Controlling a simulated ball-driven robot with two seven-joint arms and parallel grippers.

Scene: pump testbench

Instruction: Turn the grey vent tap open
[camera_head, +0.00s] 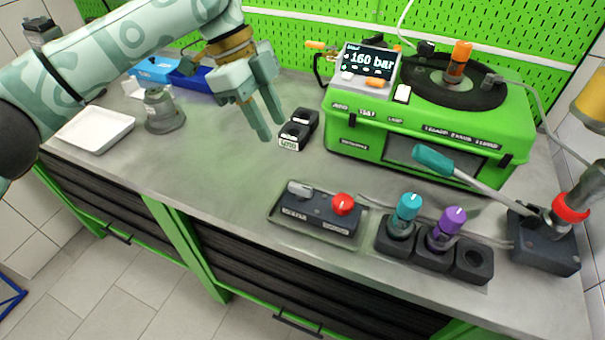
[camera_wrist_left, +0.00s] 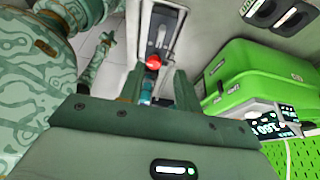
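The grey vent tap (camera_head: 299,189) sits at the left end of a dark valve block, with a red knob (camera_head: 342,204) at its right. It also shows, small, in the left wrist view (camera_wrist_left: 161,38), beyond the red knob (camera_wrist_left: 153,62). My left gripper (camera_head: 274,130) is in the air above the bench, up and left of the block in the head view, apart from the tap. Its two fingers are spread with nothing held; the wrist view shows a gap between them (camera_wrist_left: 160,92). My right gripper is not in view.
A green pump tester (camera_head: 430,120) with a screen stands behind. A teal-handled lever (camera_head: 455,165) reaches over the bench at right. Teal (camera_head: 405,208) and purple (camera_head: 446,224) plugs stand in a black holder right of the block. Black sockets (camera_head: 298,130) lie near the gripper. A white tray (camera_head: 94,143) is at left.

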